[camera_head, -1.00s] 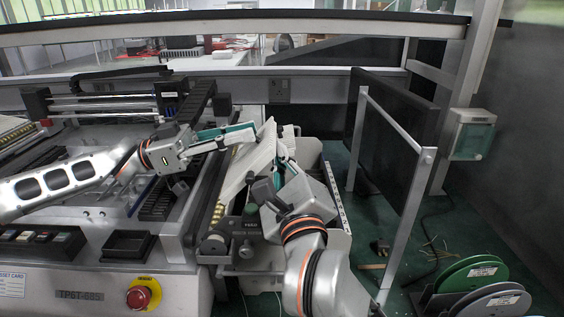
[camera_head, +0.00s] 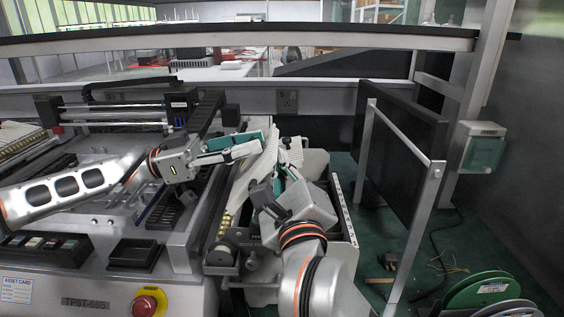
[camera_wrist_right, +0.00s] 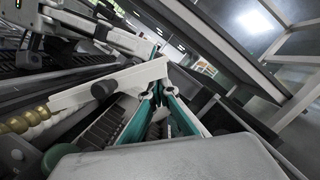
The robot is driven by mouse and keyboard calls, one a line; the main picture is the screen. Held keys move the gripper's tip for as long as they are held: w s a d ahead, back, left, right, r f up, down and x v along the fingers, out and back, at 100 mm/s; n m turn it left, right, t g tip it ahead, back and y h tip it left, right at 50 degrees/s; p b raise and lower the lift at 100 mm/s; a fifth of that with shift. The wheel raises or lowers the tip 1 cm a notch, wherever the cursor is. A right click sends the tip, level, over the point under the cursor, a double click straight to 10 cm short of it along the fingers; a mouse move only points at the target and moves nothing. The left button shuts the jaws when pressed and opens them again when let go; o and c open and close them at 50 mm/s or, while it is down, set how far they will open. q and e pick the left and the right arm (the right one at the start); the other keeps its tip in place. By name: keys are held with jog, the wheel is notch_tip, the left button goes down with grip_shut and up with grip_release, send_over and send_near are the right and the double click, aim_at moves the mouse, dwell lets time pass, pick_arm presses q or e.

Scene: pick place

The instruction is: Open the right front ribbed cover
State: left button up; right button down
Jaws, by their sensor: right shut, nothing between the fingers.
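The pale ribbed cover (camera_head: 248,178) stands tilted up along the left side of the right front bay of the machine. In the right wrist view it is a pale bar (camera_wrist_right: 75,95) with a dark knob crossing ahead of the fingers. My left gripper (camera_head: 258,143) reaches from the left to the cover's upper end; whether it touches or grips it is unclear. My right gripper (camera_head: 281,163) is shut and empty, just right of the cover over the bay. Its teal fingers meet at the tips in the wrist view (camera_wrist_right: 158,78), close beside the pale bar.
A brass-coloured roller (camera_wrist_right: 25,122) lies along the cover's lower left side. A metal rail frame (camera_head: 415,215) and dark panel stand to the right. Green reels (camera_head: 480,290) sit on the floor at lower right. A red emergency button (camera_head: 145,304) is at the front.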

pick_arm(q)
jog(key=shift+s+d+f, duration=0.2)
jog(key=shift+f, duration=0.05)
